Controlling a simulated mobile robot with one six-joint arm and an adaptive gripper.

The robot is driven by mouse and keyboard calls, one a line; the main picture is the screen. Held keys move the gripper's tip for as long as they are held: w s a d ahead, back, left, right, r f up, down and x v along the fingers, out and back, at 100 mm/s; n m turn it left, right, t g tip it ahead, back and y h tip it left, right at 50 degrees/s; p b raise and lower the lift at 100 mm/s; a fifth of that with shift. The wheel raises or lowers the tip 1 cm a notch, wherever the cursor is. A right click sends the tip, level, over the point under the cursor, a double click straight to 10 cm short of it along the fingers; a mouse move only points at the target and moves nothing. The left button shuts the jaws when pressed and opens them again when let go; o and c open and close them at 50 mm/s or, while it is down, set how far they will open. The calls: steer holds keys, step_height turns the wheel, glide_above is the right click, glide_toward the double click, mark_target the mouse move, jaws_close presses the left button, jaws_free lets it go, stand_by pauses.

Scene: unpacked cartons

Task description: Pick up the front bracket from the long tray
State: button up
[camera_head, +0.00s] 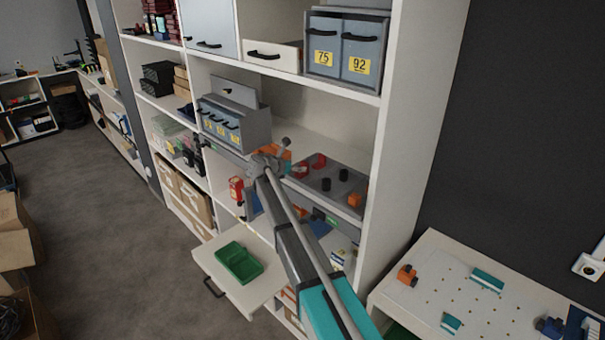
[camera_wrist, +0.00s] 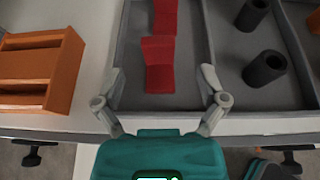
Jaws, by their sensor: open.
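The long tray (camera_head: 338,196) is grey and lies on the shelf; its front wall (camera_wrist: 255,124) crosses the wrist view. Its left compartment holds the red front bracket (camera_wrist: 158,78), with another red bracket (camera_wrist: 165,16) behind it. In the head view, red brackets (camera_head: 300,169) show at the tray's left end. My gripper (camera_wrist: 163,82) is open and empty, its fingers at either side of the front bracket in the wrist view. I cannot tell its height above the bracket. In the head view my gripper (camera_head: 271,153) is at the tray's left end.
Black cylinders (camera_wrist: 264,68) stand in the tray's right compartment. An orange slotted block (camera_wrist: 38,72) sits left of the tray. A grey drawer unit (camera_head: 235,125) stands left on the same shelf. A shelf board lies above and a white upright at right.

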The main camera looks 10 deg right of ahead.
mark_target(303, 165)
steer(key=shift+w+d, duration=0.1)
steer(key=shift+b+x, duration=0.95)
steer(key=shift+x, duration=1.55)
steer(key=c, duration=1)
